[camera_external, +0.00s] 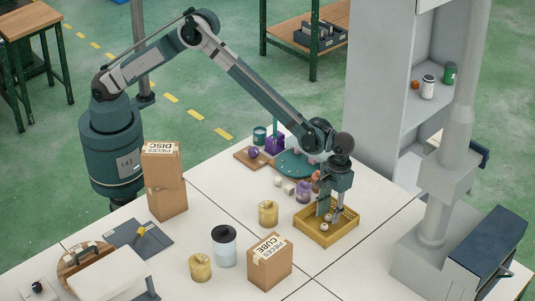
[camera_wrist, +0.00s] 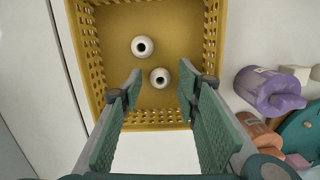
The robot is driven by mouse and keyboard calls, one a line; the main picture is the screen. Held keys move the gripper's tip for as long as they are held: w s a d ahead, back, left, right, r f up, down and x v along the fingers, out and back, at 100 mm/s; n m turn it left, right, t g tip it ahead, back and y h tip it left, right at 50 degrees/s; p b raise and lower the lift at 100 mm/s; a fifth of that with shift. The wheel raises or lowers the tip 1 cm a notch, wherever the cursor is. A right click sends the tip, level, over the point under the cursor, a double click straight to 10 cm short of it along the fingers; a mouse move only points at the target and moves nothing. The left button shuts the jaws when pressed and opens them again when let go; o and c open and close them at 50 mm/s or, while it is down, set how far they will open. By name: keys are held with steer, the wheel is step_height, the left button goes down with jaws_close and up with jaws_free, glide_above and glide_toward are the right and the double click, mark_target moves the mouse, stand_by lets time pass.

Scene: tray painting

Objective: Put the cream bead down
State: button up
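Two cream beads with dark holes lie on the floor of the yellow basket. In the wrist view one bead (camera_wrist: 142,46) is farther from my gripper, and the other bead (camera_wrist: 160,77) is nearer, just past the gap between my fingertips. My gripper (camera_wrist: 161,92) is open, with a visible gap on each side of the nearer bead. In the external view my gripper (camera_external: 332,212) points down into the basket (camera_external: 328,238), and a cream bead (camera_external: 325,226) shows beside the fingers. I cannot tell the exact height of the fingertips above the basket floor.
A purple jar (camera_wrist: 268,92) lies right of the basket in the wrist view. A yellow canister (camera_external: 268,214), a cube-pieces box (camera_external: 270,263) and a white jar with a black lid (camera_external: 224,248) stand on the table. A green round tray (camera_external: 294,164) lies behind.

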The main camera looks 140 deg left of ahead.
step_height(320, 180, up, 12)
steer(key=a+p, duration=0.1)
steer(key=shift+a+f, duration=0.2)
steer(key=shift+f, duration=0.05)
stand_by(0.7)
steer(key=s+d+r+m+t, duration=0.1)
steer(key=s+d+r+m, duration=0.1)
steer(key=s+d+r, duration=0.35)
steer(key=s+d+r+m+t, duration=0.1)
steer(key=s+d+r+m, duration=0.15)
steer(key=d+r, duration=0.6)
steer(key=s+d+r+m+t+y, duration=0.1)
steer(key=s+d+r+m, duration=0.1)
steer(key=s+d+r, duration=0.35)
steer(key=s+d+r+m, duration=0.2)
steer(key=s+d+r, duration=0.1)
steer(key=s+r, duration=0.4)
steer(key=s+d+r+m+t, duration=0.15)
steer(key=s+d, duration=0.25)
steer(key=s, duration=0.5)
steer(key=s+d+m+t, duration=0.15)
steer(key=s+d, duration=0.25)
steer(key=s, duration=0.4)
steer(key=s+d+f+m, duration=0.2)
steer(key=s+f, duration=0.1)
steer(key=s, duration=0.5)
steer(key=s+d+f+m+t, duration=0.1)
steer(key=s+d+f+m, duration=0.2)
steer(key=s, duration=0.5)
steer(key=shift+d, duration=0.25)
